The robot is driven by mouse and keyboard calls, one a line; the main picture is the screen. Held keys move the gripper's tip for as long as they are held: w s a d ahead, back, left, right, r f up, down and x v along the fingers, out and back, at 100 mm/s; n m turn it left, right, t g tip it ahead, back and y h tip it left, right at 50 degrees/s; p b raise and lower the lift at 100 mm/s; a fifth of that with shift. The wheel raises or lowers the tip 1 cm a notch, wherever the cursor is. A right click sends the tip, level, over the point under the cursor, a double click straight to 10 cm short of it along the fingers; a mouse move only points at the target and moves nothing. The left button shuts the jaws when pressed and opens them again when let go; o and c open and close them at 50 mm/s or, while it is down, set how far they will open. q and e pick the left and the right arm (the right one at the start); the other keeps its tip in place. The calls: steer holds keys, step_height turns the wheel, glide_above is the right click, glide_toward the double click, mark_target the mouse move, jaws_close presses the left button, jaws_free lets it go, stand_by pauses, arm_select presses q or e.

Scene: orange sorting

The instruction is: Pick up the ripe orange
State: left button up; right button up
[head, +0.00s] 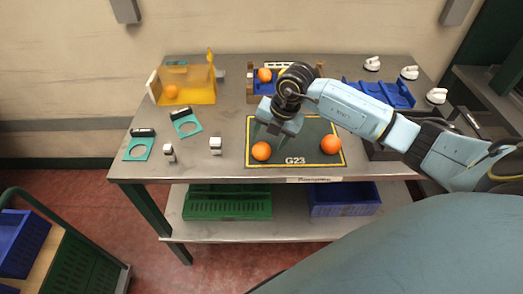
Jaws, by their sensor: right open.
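Two oranges lie on the dark green mat (295,124) marked G23: a left orange (261,151) and a right orange (331,145). Another orange (170,92) is in the yellow bin, and one more orange (265,75) is in the blue tray with wooden ends at the back. I cannot tell from colour which one is ripe. My right gripper (265,134) is open and points down just above and behind the left orange, with its fingers apart from the fruit or nearly touching. My left gripper is not in view.
The yellow bin (201,90) stands at the back left, the blue tray (262,88) at the back middle. A blue rack (385,94) stands to the right. White-topped small items (216,146) and teal pieces (187,122) lie at left. Bare tabletop (190,170) is at the front left.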

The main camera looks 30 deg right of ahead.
mark_target(264, 146)
steer(key=x, duration=0.5)
steer(key=shift+w+a, duration=0.15)
steer(key=shift+a, duration=0.05)
steer(key=c, duration=0.8)
